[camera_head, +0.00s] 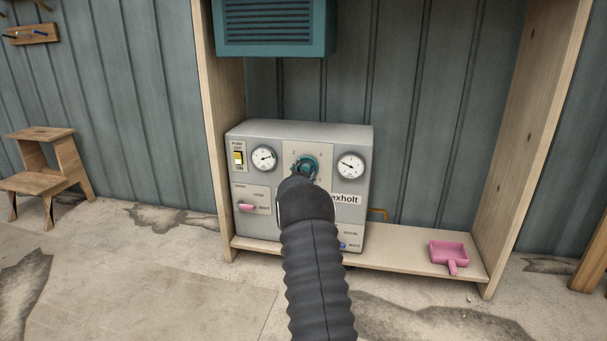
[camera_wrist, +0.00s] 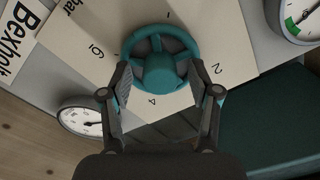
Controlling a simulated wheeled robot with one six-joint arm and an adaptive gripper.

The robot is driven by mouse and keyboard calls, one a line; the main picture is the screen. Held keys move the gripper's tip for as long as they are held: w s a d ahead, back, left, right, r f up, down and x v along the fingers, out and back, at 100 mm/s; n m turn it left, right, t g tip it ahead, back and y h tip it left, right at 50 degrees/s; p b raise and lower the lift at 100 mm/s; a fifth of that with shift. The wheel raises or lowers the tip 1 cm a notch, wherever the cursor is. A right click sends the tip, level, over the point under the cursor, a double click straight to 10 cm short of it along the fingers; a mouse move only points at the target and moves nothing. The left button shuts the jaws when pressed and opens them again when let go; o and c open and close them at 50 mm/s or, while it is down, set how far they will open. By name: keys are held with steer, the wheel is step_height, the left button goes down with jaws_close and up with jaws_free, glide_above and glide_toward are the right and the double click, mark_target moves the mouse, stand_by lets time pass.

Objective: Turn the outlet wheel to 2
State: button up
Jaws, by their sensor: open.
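The outlet wheel (camera_wrist: 160,60) is a teal handwheel with a round hub, mounted on a cream dial plate (camera_wrist: 215,35). I cannot make out a pointer on the wheel. My gripper (camera_wrist: 161,76) is open, its fingers at the wheel's left and right lower sides; contact is unclear. In the head view the wheel (camera_head: 309,164) is partly hidden by my gripper (camera_head: 303,174), in front of the grey pump box (camera_head: 315,132).
Two gauges (camera_head: 264,158) (camera_head: 350,165) flank the plate. A yellow pump switch (camera_head: 238,157) and a pink lever (camera_head: 246,207) are at left, a blue lever (camera_head: 343,246) at lower right. A pink scoop (camera_head: 449,254) lies on the wooden shelf (camera_head: 400,262). A teal vented box (camera_head: 275,25) hangs above.

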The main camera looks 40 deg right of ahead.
steer(key=v, duration=1.2)
stand_by(0.4)
